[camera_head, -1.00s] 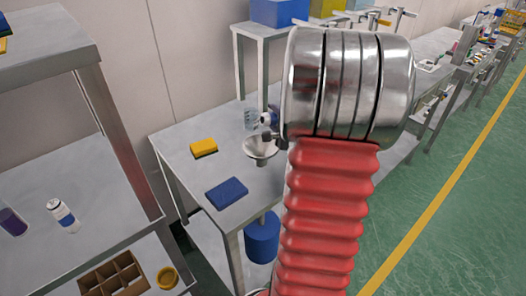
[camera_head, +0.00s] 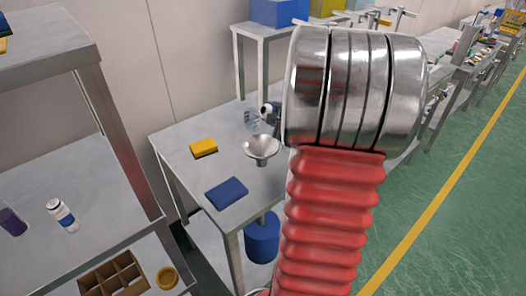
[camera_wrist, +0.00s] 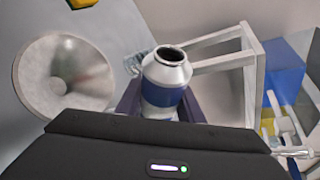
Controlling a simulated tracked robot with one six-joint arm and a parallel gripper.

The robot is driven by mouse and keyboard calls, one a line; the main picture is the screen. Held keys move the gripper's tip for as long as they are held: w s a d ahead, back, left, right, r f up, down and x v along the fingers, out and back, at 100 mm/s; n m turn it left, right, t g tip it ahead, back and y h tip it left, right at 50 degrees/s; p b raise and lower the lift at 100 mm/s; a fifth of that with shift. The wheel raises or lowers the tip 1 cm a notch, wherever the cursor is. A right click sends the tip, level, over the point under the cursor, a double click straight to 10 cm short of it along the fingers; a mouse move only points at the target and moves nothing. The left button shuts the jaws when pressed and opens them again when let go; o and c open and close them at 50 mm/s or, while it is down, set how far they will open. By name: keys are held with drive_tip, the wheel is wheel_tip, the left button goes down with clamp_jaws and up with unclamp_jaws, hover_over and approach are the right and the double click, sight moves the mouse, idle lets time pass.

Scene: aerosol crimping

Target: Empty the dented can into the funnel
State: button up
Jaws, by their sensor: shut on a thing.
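The can (camera_wrist: 164,82) is silver with a blue band and an open, dark mouth. It sits between the fingers of my gripper (camera_wrist: 160,112) in the wrist view, and my gripper is shut on it. No dent shows on the visible side. In the head view only a small part of the can (camera_head: 265,108) shows beside my arm. The metal funnel (camera_head: 262,146) stands on the grey table, just below and in front of the can there. In the wrist view the funnel (camera_wrist: 63,75) is left of the can, apart from it. The can's contents cannot be seen.
A yellow sponge (camera_head: 203,147) and a blue sponge (camera_head: 227,193) lie on the table (camera_head: 185,170) left of the funnel. A blue bin (camera_head: 262,240) is under the table. A raised shelf with a blue box (camera_head: 278,12) stands behind.

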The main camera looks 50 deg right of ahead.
sight(266, 108)
idle(0.3)
drive_tip(key=shift+w+a+r+m+y, duration=0.1)
drive_tip(key=shift+a+r+m+y, duration=0.15)
drive_tip(key=shift+a+m+y, duration=0.25)
drive_tip(key=shift+a+r+m+y, duration=0.2)
drive_tip(key=shift+m+y, duration=0.1)
drive_tip(key=shift+m, duration=0.3)
drive_tip(key=shift+w+a+r+m+y, duration=0.15)
drive_tip(key=shift+a+r+m+y, duration=0.05)
drive_tip(key=shift+a+m+y, duration=0.8)
drive_tip(key=shift+w+a+m+t+y, duration=0.15)
drive_tip(key=shift+a+m+t+y, duration=0.25)
drive_tip(key=shift+a+m+y, duration=0.55)
